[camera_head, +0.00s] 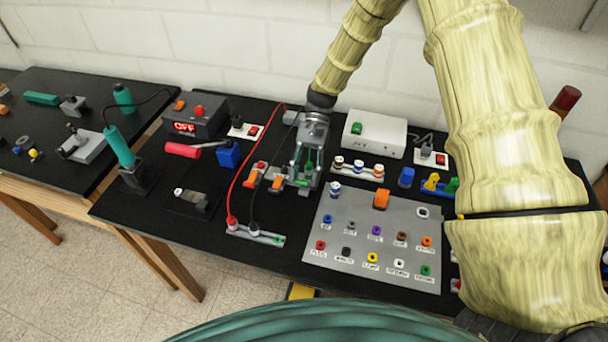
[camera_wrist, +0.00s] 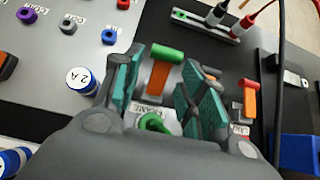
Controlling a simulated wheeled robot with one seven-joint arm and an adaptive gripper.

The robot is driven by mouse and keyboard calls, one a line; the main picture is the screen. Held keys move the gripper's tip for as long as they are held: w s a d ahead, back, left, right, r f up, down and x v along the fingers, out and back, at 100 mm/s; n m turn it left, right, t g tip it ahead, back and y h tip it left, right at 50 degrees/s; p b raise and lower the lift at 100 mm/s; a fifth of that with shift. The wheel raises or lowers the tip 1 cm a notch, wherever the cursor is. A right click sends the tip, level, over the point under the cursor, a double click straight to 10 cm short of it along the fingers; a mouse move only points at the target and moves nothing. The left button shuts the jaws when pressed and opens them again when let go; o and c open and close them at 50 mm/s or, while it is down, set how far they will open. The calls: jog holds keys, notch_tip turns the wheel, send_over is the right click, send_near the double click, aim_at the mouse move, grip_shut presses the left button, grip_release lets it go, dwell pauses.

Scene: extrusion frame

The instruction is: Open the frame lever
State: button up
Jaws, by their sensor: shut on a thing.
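The frame lever, an orange arm with a green crossbar handle (camera_wrist: 168,53), lies between my two fingers in the wrist view. A partly hidden white label (camera_wrist: 144,113) and a green ring (camera_wrist: 155,124) sit at its near end. My gripper (camera_wrist: 163,80) is shut on the lever; its teal pads stand on either side, and the exact contact is hard to see. In the head view my gripper (camera_head: 304,166) points down over the lever row, hiding most of this lever.
Other orange levers (camera_head: 251,178) stand close to the left of my gripper; one (camera_wrist: 250,98) shows in the wrist view. A grey panel (camera_head: 322,245) with coloured sockets lies in front. Red and black cables (camera_head: 243,184) run to a terminal strip (camera_head: 256,235). A white box (camera_head: 375,133) stands behind.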

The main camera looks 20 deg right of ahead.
jog(key=shift+w, duration=0.1)
dwell(0.3)
jog(key=o, duration=1)
jog(key=shift+o, duration=0.2)
jog(key=v, duration=1.2)
jog(key=shift+w+d+f, duration=0.15)
jog(key=shift+f, duration=0.15)
jog(key=shift+c, duration=0.3)
